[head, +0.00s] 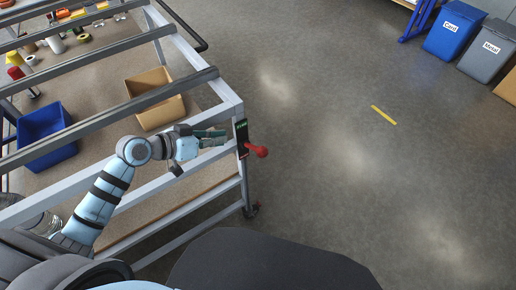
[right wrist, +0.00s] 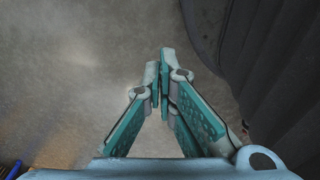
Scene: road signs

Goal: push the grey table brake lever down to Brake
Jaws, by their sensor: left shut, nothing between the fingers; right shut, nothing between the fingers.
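In the head view, the grey metal table frame (head: 228,108) stands at the left. A lever with a red ball knob (head: 259,151) sticks out to the right from a dark plate (head: 242,138) with green marking on the table's near right corner post. The writing on the plate is too small to read. My left gripper (head: 223,138) is shut and empty, just left of the plate; I cannot tell whether it touches it. My right gripper (right wrist: 164,75) is shut and empty above the grey floor in the right wrist view. It does not show in the head view.
Several small items lie at the far left. Grey floor (head: 330,170) right of the table is clear, with a yellow strip (head: 384,115). Blue (head: 455,30) and grey (head: 488,50) bins stand far right.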

